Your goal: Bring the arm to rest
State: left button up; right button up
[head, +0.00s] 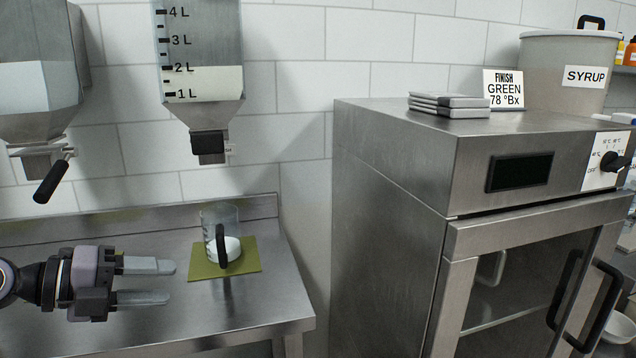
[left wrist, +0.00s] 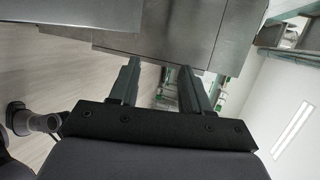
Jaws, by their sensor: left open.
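My left gripper (head: 148,282) is at the lower left of the head view, over the steel table. Its two fingers are apart with nothing between them, and they point right toward the glass jug. The fingers also show in the left wrist view (left wrist: 160,88), open and empty. The glass jug (head: 212,222) has a black handle and white contents. It stands upright on a green mat (head: 250,262), a little right of the fingertips and apart from them. My right gripper is in neither view.
The steel table (head: 265,300) has bare room around the mat. Above hang a graduated hopper (head: 200,85) and another hopper with a black lever (head: 52,180). A steel cabinet (head: 385,210) stands at right, with a syrup pot (head: 565,95), stacked trays (head: 449,105) and a sign (head: 506,90) on top.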

pick_arm(q)
jog(key=s+d+f+n+t+h, duration=0.2)
jog(key=d+f+n+h, duration=0.1)
jog(key=d+n+h, duration=0.15)
jog(key=s+a+f+n+t+y+p, duration=0.1)
jog(key=s+f+n+t+y, duration=0.25)
jog(key=f+n+y, duration=0.45)
jog(key=s+a+f+n+t+y+p, duration=0.1)
jog(key=s+f+n+t+y, duration=0.3)
jog(key=f+n, duration=0.75)
jog(key=s+d+f+n+g+y, duration=0.1)
jog(key=s+f+n+g, duration=0.3)
jog(key=s+f, duration=0.5)
jog(key=s+g+y+p, duration=0.1)
jog(key=s+g, duration=0.1)
jog(key=shift+d+f+g, duration=0.35)
jog(key=shift+d, duration=0.05)
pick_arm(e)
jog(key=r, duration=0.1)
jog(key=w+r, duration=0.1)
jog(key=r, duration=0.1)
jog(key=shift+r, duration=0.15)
